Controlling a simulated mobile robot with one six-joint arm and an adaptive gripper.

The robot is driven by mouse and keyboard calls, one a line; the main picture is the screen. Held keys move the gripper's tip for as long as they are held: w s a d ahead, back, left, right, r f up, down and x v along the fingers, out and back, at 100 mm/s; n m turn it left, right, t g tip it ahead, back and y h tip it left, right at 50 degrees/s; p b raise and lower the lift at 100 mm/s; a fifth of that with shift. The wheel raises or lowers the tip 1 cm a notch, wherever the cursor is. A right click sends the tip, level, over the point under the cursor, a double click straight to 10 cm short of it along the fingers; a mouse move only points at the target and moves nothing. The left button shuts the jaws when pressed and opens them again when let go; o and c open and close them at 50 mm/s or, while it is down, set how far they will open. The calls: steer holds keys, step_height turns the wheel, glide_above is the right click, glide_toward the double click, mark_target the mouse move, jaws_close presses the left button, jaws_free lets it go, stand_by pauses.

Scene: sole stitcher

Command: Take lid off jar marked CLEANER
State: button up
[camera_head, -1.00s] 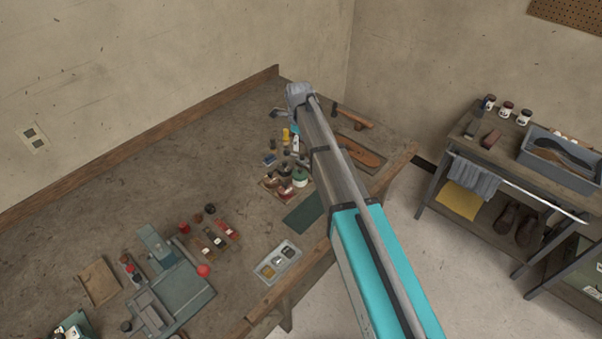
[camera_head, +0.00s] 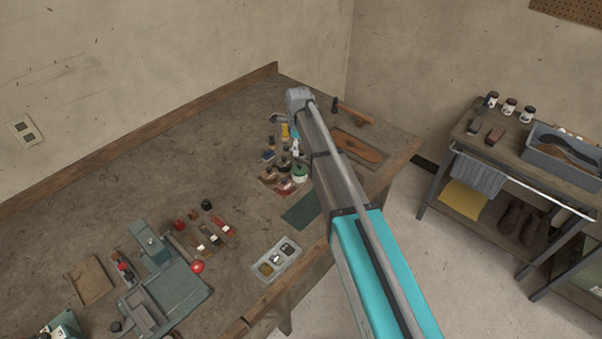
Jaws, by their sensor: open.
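My arm reaches across the workbench, and my gripper (camera_head: 276,119) shows small at its far end, over the back part of the bench. It is open, and nothing shows in it. A jar with a green lid (camera_head: 299,170) stands in a cluster of small containers close to the arm, on the viewer's side of the gripper. Three jars with dark lids and pale labels stand on the side table: left jar (camera_head: 491,99), middle jar (camera_head: 509,107) and right jar (camera_head: 527,114). All these lids appear on. No label is readable, so I cannot tell which jar says CLEANER.
A yellow bottle (camera_head: 285,131) and a white bottle (camera_head: 295,148) stand near the gripper. A hammer (camera_head: 355,112) and a brown sole (camera_head: 358,148) lie beyond the arm. A metal tray (camera_head: 264,256) sits near the front edge. The bench's left middle is clear.

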mark_target(299, 164)
steer(key=shift+f+b, duration=1.45)
steer(key=shift+f, duration=0.25)
steer(key=shift+f+b, duration=2.6)
steer(key=c, duration=0.9)
